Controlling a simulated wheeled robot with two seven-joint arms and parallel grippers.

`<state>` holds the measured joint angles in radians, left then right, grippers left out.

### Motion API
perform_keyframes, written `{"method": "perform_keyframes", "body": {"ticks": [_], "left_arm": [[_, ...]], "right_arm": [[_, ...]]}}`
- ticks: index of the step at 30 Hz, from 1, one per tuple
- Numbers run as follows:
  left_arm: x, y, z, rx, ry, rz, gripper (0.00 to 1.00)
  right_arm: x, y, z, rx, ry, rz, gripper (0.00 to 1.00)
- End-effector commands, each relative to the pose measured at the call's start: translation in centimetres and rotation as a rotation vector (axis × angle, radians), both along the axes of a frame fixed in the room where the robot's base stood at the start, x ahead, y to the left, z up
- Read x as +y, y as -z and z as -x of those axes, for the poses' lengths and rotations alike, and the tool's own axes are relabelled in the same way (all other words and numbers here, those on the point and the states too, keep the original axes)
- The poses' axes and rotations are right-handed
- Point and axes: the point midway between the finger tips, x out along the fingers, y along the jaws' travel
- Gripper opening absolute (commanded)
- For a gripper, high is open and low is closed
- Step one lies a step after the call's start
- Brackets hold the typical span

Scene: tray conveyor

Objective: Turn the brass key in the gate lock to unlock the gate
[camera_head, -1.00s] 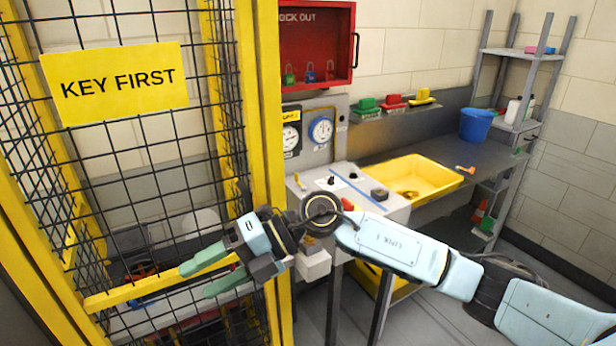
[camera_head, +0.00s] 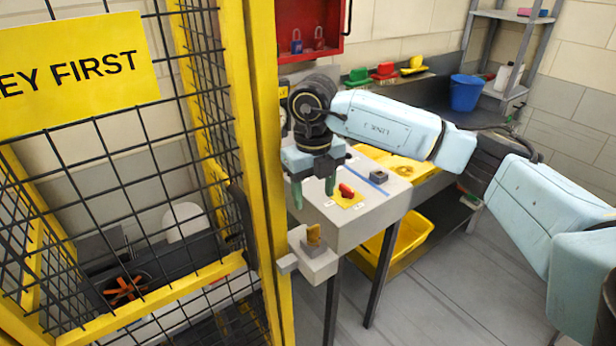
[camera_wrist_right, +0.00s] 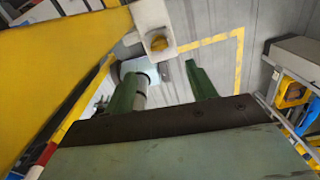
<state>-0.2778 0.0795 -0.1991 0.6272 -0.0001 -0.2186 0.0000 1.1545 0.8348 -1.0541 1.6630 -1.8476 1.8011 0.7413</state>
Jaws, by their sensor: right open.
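The brass key (camera_head: 314,234) stands upright in the pale gate lock box (camera_head: 318,267), beside the yellow gate post. My right gripper (camera_head: 314,190) points down, open and empty, a little above the key and apart from it. In the right wrist view the key (camera_wrist_right: 158,43) shows on the lock box (camera_wrist_right: 150,17), beyond and above the gap between the open fingers (camera_wrist_right: 165,82). The mesh gate (camera_head: 140,180) with its yellow frame is on the left of the head view. My left gripper is not in view.
A control stand (camera_head: 368,212) with a red switch (camera_head: 346,190) is close behind and right of the lock. A yellow sign (camera_head: 75,70) hangs on the mesh. Floor at front right is clear.

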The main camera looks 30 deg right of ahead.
Motion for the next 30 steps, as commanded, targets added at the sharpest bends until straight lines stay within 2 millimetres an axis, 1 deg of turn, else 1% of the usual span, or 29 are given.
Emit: {"method": "perform_keyframes", "body": {"ticks": [1, 3, 6, 10, 15, 18, 21, 26, 30], "left_arm": [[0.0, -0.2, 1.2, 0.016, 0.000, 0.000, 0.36], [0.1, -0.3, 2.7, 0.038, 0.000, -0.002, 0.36], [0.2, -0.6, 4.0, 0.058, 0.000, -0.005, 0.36], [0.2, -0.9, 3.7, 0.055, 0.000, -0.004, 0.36], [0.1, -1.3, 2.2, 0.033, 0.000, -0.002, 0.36], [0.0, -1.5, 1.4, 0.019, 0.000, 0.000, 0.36], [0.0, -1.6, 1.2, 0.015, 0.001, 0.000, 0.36], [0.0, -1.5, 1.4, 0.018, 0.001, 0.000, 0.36], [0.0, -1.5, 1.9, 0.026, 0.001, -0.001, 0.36]], "right_arm": [[0.0, 1.0, 0.1, 0.005, 0.000, 0.001, 0.56], [0.0, 2.4, 0.1, 0.006, 0.000, -0.001, 0.56], [0.0, 4.4, 0.1, 0.007, 0.000, -0.001, 0.56], [-0.1, 6.9, 0.1, 0.005, -0.001, -0.002, 0.56], [-0.1, 9.5, 0.0, 0.004, 0.000, -0.003, 0.56], [-0.1, 10.4, 0.0, 0.001, -0.002, -0.003, 0.56], [-0.1, 10.9, 0.0, 0.001, -0.003, -0.003, 0.56], [-0.1, 11.2, 0.0, 0.001, -0.003, -0.003, 0.56], [-0.1, 11.2, 0.0, 0.001, -0.003, -0.003, 0.56]]}}
